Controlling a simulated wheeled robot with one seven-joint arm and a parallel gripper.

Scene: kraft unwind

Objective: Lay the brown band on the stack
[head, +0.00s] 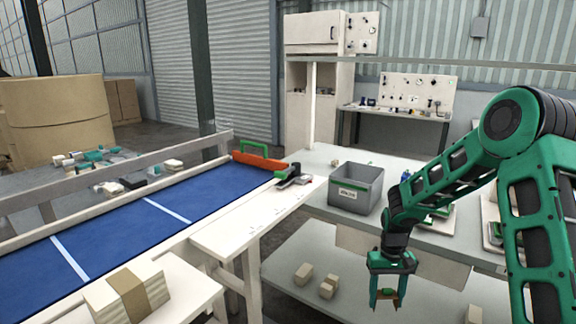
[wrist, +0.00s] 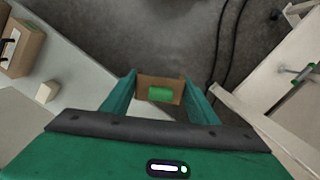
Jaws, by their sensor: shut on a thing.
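A cream stack (head: 154,288) sits on a white table at the lower left of the head view. A brown band (head: 128,291) lies across its top and down its near side. My gripper (head: 386,297) hangs low at the right, far from the stack. It is shut on a small brown piece (wrist: 146,82) with a green patch (wrist: 160,93), seen between the fingers in the wrist view. I cannot tell from these frames whether this held piece is a second band.
A blue conveyor (head: 120,220) with pale stripes runs along the left, with an orange and green bar (head: 258,163) at its end. A grey bin (head: 356,190) stands on a grey table. Small tan blocks (head: 328,286) lie on the lower surface near my gripper.

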